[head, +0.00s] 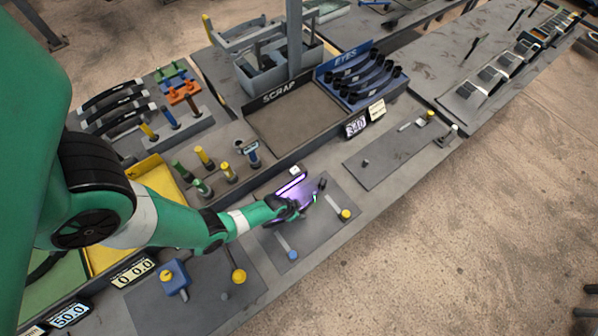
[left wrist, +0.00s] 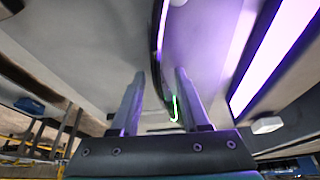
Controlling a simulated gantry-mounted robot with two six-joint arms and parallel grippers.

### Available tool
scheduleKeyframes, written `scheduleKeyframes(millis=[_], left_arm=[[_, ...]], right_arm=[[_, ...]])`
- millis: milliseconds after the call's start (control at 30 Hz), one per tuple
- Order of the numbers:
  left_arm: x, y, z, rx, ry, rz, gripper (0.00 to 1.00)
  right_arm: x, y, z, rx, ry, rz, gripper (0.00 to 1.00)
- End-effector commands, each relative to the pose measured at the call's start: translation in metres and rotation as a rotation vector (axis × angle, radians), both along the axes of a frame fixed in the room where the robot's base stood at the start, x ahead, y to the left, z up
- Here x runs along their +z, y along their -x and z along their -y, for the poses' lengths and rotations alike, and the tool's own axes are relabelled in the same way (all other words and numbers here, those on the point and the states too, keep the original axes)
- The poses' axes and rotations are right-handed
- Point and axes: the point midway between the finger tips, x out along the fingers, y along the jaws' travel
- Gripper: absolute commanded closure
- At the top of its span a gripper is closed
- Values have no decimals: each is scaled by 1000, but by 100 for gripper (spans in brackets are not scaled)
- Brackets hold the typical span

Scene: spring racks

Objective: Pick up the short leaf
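My left gripper (head: 312,200) is low over the grey bench plate, beside a purple-lit panel (head: 292,188). In the left wrist view its two fingers (left wrist: 160,100) are apart. A thin dark curved strip (left wrist: 159,45), which looks like a leaf, runs between or just beyond them, with a green glow near its lower end. I cannot tell whether either finger touches it, or whether it is the short leaf. Several dark leaves (head: 112,98) lie in a rack at the left. My right gripper is not in view.
A blue bin marked EYES (head: 362,75) holds black eyed parts. The SCRAP tray (head: 297,115) looks empty. Yellow and green posts (head: 204,157) stand left of my gripper. A yellow-topped peg (head: 345,214) and a blue peg (head: 293,255) stand close by.

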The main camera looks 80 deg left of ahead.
Motion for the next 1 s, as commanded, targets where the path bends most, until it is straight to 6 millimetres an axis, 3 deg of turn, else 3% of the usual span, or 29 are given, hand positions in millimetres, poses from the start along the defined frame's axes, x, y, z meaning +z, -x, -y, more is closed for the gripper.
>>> scheduleKeyframes(millis=[33, 233, 1000], left_arm=[[0, 0, 0, 0, 0, 0, 64], [0, 0, 0, 0, 0, 0, 100], [0, 0, 0, -1, 0, -1, 100]], right_arm=[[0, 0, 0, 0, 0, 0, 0], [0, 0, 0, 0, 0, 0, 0], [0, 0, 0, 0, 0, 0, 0]])
